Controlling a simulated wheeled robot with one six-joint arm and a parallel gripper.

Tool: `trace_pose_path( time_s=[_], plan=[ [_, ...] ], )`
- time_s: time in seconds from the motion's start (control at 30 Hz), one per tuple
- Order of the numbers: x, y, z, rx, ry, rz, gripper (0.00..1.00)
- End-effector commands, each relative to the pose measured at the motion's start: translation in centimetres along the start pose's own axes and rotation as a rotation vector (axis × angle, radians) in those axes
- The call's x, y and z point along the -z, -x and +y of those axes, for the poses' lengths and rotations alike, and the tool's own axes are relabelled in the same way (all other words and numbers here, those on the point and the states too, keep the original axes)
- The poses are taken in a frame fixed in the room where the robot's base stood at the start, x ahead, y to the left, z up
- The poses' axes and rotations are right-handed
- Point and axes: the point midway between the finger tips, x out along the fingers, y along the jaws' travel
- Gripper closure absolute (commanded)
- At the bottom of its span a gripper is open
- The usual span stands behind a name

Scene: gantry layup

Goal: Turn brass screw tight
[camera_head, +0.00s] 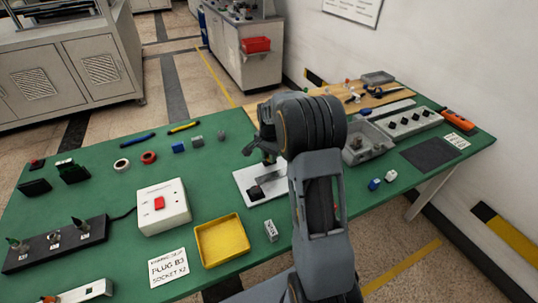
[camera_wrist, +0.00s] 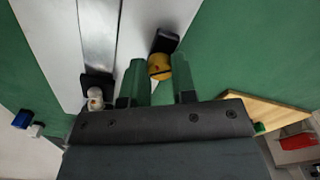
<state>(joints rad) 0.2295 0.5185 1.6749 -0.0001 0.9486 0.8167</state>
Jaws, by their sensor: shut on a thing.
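The brass screw (camera_wrist: 160,66) shows in the wrist view as a round yellow head with a dark slot, in front of a black block (camera_wrist: 165,40) on a pale plate (camera_wrist: 145,22). My gripper (camera_wrist: 160,75) has green fingers, one on each side of the screw head, and is shut on it. In the head view my arm hides the screw and most of the gripper. The white plate (camera_head: 243,180) with a dark block (camera_head: 256,193) shows left of my arm on the green table.
A white box with a red button (camera_head: 162,207), a yellow tray (camera_head: 222,241) and a small grey block (camera_head: 271,231) stand left of my arm. A grey bin (camera_head: 366,144) stands to the right. Green table (camera_head: 110,205) is bare in patches between them.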

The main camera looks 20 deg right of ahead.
Motion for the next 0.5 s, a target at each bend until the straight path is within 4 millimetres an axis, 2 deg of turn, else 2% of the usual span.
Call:
trace_pose_path(
  time_s=[0.5],
  plan=[
    [0.03,0.07,-0.04,0.002,-0.403,0.001,0.98]
  ],
)
